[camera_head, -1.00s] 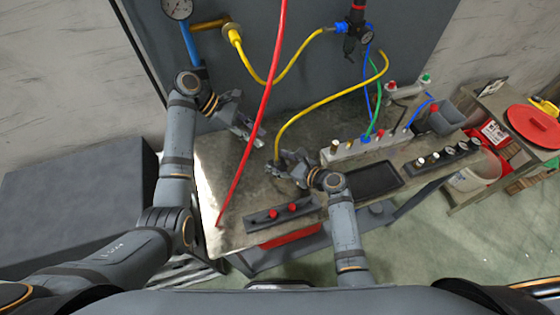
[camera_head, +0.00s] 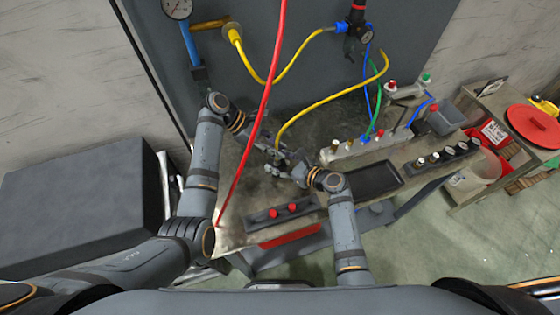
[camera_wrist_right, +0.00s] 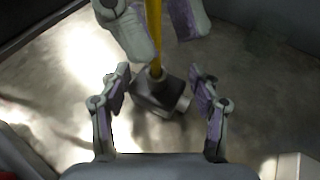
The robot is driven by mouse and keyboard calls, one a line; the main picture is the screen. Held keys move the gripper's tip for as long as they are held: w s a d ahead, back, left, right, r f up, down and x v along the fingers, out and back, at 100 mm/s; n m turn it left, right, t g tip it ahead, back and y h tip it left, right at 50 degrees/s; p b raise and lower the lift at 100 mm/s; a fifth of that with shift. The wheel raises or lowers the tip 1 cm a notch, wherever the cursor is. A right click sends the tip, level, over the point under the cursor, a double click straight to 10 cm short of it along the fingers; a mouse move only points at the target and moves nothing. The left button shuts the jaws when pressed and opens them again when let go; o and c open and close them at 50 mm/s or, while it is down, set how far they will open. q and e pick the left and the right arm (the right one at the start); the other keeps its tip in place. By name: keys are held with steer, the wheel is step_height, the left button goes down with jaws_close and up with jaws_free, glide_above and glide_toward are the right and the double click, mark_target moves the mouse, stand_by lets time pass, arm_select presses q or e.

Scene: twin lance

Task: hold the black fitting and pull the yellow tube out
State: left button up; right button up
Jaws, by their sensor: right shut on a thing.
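The yellow tube (camera_head: 328,92) arches over the bench in the head view, and its near end comes down between my two grippers. In the right wrist view the tube (camera_wrist_right: 153,22) runs down into the black fitting (camera_wrist_right: 152,96), which stands on the bench. My right gripper (camera_wrist_right: 161,90) is shut on the fitting, with one finger on each side of it. My left gripper (camera_head: 268,147) has come in from the left. In the wrist view its fingers (camera_wrist_right: 156,28) are apart, one on each side of the tube just above the fitting. The fitting is mostly hidden in the head view.
A red hose (camera_head: 262,112) hangs across the view and ends on the bench's left side. A strip with red knobs (camera_head: 283,211) lies near the front edge. A manifold (camera_head: 345,148) and a black tray (camera_head: 375,181) are to the right.

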arm_select(q)
jaws_close()
arm_select(e)
steer(key=shift+s+f, duration=0.2)
steer(key=shift+f, duration=0.2)
arm_select(q)
steer(key=shift+r, duration=0.7)
steer(key=shift+s+r, duration=0.1)
steer(key=shift+r, duration=2.95)
arm_select(e)
steer(key=o, duration=1.1)
steer(key=shift+w, duration=0.1)
arm_select(q)
steer(key=shift+f, duration=0.1)
arm_select(e)
steer(key=shift+o, duration=0.8)
steer(key=shift+w+r, duration=0.15)
